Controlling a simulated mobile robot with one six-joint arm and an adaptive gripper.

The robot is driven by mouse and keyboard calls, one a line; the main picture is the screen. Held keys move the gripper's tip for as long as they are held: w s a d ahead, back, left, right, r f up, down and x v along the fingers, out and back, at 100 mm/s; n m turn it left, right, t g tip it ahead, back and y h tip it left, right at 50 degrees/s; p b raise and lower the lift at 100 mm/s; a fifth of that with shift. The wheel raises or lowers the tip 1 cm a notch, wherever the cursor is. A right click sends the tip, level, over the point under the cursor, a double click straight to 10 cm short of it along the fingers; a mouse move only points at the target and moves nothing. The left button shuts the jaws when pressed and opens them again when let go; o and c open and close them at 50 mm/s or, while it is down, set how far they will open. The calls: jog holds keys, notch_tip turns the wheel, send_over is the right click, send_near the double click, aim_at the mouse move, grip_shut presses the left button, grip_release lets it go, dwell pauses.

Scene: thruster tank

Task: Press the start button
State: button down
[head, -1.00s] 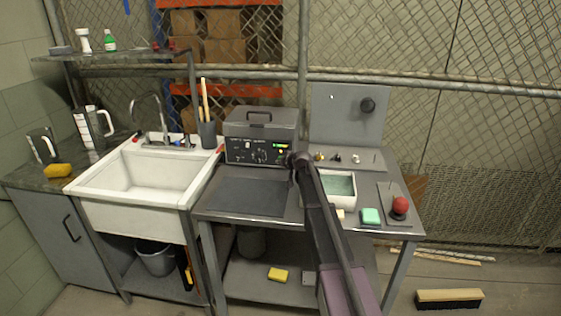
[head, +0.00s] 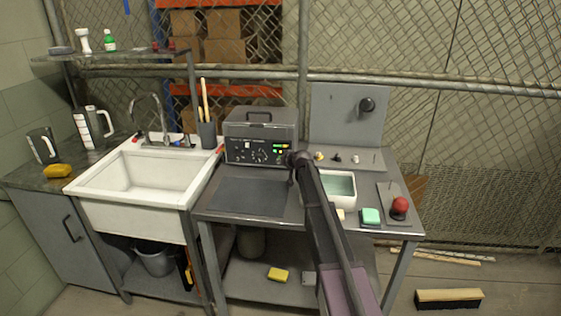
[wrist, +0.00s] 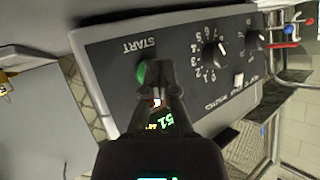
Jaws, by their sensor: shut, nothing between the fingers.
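The tank unit (head: 260,125) is a grey box with a lidded top and a black control panel, standing at the back of the metal bench. In the wrist view the panel is turned on its side, and the green start button (wrist: 141,73) sits by the word START. My gripper (wrist: 157,68) is shut and empty, with its fingertips over the panel beside the button and hiding part of it. I cannot tell whether they touch it. A lit readout (wrist: 163,122) shows partly behind the fingers. In the head view my gripper (head: 294,159) is at the panel's right end.
Two dial knobs (wrist: 214,53) sit along the panel from the button. A dark mat area (head: 250,198) before the unit is clear.

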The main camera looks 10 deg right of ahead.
jog(key=shift+s, duration=0.1)
jog(key=shift+s+a, duration=0.3)
jog(key=shift+s, duration=0.45)
jog(key=shift+s, duration=0.1)
jog(key=shift+s+a, duration=0.25)
jog(key=shift+s, duration=0.5)
jog(key=shift+s+a, duration=0.3)
jog(key=shift+s, duration=0.5)
jog(key=shift+s+a, duration=0.25)
jog(key=shift+s, duration=0.5)
